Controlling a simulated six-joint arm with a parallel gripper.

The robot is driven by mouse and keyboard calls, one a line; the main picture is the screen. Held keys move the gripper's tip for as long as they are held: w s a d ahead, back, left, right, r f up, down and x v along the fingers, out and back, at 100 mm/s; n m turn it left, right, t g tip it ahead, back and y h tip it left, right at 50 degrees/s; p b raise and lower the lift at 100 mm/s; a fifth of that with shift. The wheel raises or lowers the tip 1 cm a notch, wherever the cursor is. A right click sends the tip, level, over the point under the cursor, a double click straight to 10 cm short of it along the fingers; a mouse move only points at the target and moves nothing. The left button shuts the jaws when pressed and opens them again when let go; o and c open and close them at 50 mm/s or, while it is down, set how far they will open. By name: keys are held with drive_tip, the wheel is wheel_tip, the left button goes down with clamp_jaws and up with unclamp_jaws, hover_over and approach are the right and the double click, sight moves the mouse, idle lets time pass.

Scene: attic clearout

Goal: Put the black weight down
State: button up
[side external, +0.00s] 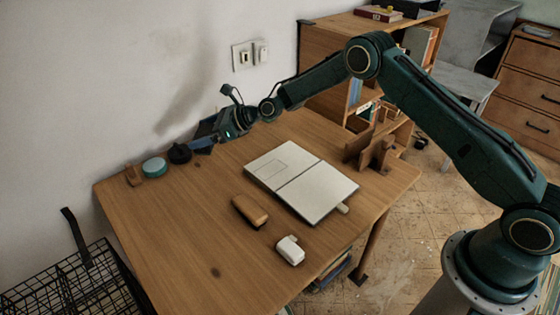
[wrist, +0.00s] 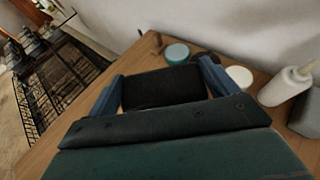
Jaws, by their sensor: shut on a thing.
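The black weight shows in the wrist view as a dark block (wrist: 162,88) between the two blue fingers of my gripper (wrist: 160,84). My gripper is shut on it. In the side view my gripper (side external: 202,147) is low over the table's back edge by the wall, its blue fingers pointing left. The held weight is hard to make out there against the dark gripper. I cannot tell whether its underside touches the table (side external: 205,215).
A teal round thing (side external: 154,166), a dark round thing (side external: 180,153) and a small wooden thing (side external: 133,173) stand near the gripper. The wrist view shows a white lid (wrist: 238,77) and bottle (wrist: 288,85). An open notebook (side external: 300,182) lies mid-table. The table's front left is clear.

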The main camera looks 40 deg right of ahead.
wheel_tip(320, 180, down, 10)
drive_tip(key=shift+w+r, duration=0.1)
drive_tip(key=shift+r, duration=0.15)
drive_tip(key=shift+f, duration=0.1)
drive_tip(key=shift+f, duration=1.8)
drive_tip(key=shift+f, duration=0.1)
drive_tip(key=o, duration=1.7)
drive_tip(key=shift+f, duration=0.25)
drive_tip(key=shift+r, duration=0.15)
drive_tip(key=shift+v, duration=6.05)
